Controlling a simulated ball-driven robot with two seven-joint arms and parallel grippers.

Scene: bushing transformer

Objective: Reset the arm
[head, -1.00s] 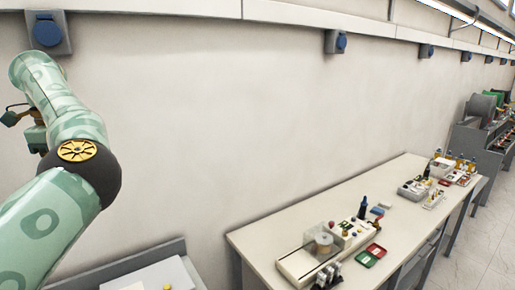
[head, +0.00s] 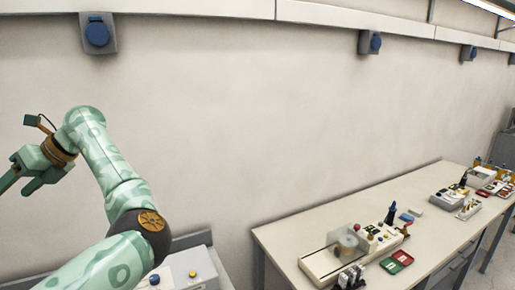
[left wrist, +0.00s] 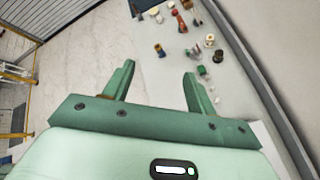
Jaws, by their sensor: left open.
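My left arm comes in from the left in the head view, bent at the elbow and raised in front of the wall. My left gripper (head: 22,172) is at the far left edge of the head view, held up in the air. In the left wrist view its two green fingers (left wrist: 158,85) stand wide apart with nothing between them. My right gripper is not in view.
A workbench (head: 290,235) with a device (head: 345,250) and red and green trays (head: 397,262) stands at the right. A grey box (head: 178,275) is below my arm. The left wrist view shows several small parts (left wrist: 200,50) beyond the fingers.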

